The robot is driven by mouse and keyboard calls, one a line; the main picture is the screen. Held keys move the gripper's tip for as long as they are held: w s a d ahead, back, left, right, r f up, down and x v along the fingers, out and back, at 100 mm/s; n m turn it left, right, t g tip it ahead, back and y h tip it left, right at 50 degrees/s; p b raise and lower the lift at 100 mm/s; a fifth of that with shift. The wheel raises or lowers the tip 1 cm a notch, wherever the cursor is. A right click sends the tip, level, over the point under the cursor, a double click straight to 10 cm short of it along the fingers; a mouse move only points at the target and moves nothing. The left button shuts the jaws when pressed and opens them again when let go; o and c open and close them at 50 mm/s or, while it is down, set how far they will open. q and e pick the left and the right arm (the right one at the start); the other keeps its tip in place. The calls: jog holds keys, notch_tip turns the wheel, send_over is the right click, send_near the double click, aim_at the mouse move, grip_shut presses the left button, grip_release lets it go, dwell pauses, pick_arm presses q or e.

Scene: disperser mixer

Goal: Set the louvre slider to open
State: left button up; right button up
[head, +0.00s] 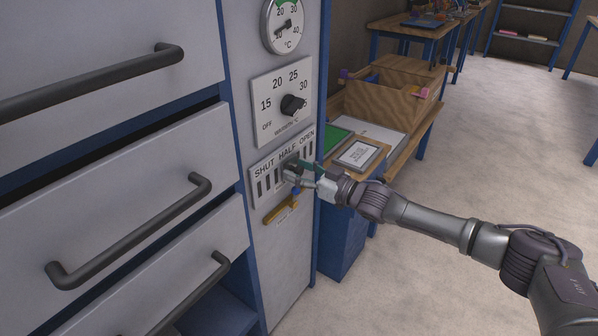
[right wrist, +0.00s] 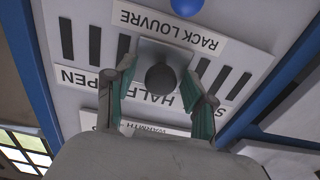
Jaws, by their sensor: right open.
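The louvre panel (head: 259,173) is on the grey cabinet front, marked SHUT, HALF and OPEN from left to right, with dark vertical slots. The right wrist view shows it upside down, with the label RACK LOUVRE (right wrist: 208,42). The slider, a grey plate with a round dark knob (right wrist: 162,79), stands at HALF. My right gripper (head: 300,172) is at the panel and partly hides the slider in the head view. In the right wrist view its open fingers are on either side of the knob, with gaps visible. My left gripper is not in view.
Above the panel are a warmth dial (head: 292,105) and a temperature gauge (head: 286,25). Below it is a yellow handle (head: 281,211). Drawers with dark bar handles (head: 135,235) stand at left. A wooden bench (head: 418,135) stands at right, beyond the cabinet. The floor at right is clear.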

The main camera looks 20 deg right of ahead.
grip_shut()
dwell(0.3)
jog(key=shift+r, duration=0.1)
